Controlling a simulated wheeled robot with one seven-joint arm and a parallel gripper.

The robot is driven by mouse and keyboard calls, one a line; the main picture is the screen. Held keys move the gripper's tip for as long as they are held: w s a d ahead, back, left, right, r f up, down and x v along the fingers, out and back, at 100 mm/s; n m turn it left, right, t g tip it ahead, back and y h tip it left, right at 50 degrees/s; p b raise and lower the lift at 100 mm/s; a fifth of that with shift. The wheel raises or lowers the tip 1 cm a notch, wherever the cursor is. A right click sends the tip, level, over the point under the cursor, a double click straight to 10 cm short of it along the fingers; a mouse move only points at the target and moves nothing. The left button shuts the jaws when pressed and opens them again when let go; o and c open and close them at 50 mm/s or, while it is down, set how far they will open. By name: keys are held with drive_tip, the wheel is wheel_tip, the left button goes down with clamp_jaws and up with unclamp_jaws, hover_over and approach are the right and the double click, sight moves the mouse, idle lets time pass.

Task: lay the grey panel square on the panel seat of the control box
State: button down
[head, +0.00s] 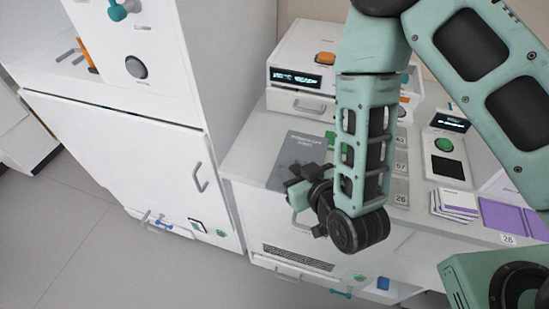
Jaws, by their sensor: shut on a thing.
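The grey panel (291,157), a flat dark-grey plate with printed lettering, shows at the left edge of the white counter. My gripper (298,188) is at its lower right edge, shut on it; the fingers and my forearm hide part of the panel. I cannot tell whether the panel touches the counter or is held just above it. A white unit with a small display, a green button (444,146) and a black square (447,168) stands on the right of the counter. I cannot tell for sure whether this is the control box; no panel seat is clearly visible.
A white instrument with a display (297,78) and an orange knob stands at the back. White cards (457,204) and purple trays (502,218) lie at the right. A tall white cabinet (125,150) stands left of the counter. My arm covers the counter's middle.

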sight(280, 154)
drive_tip(key=shift+b+x, duration=1.3)
drive_tip(key=shift+b, duration=1.2)
drive_tip(key=w, duration=0.1)
drive_tip(key=w+a, duration=0.1)
drive_tip(key=w, duration=0.1)
drive_tip(key=w+a+r, duration=0.1)
drive_tip(key=shift+w+r, duration=0.1)
drive_tip(key=shift+w, duration=0.1)
drive_tip(key=shift+w+a, duration=0.25)
drive_tip(key=shift+w, duration=0.25)
drive_tip(key=shift+p+x, duration=0.35)
drive_tip(key=shift+x, duration=0.55)
wheel_tip(280, 154, down, 2)
drive_tip(key=shift+f, duration=0.1)
drive_tip(key=shift+f+p, duration=0.25)
drive_tip(key=shift+p, duration=0.05)
drive_tip(key=shift+f, duration=0.1)
drive_tip(key=shift+f, duration=0.15)
drive_tip(key=c, duration=1.1)
unclamp_jaws()
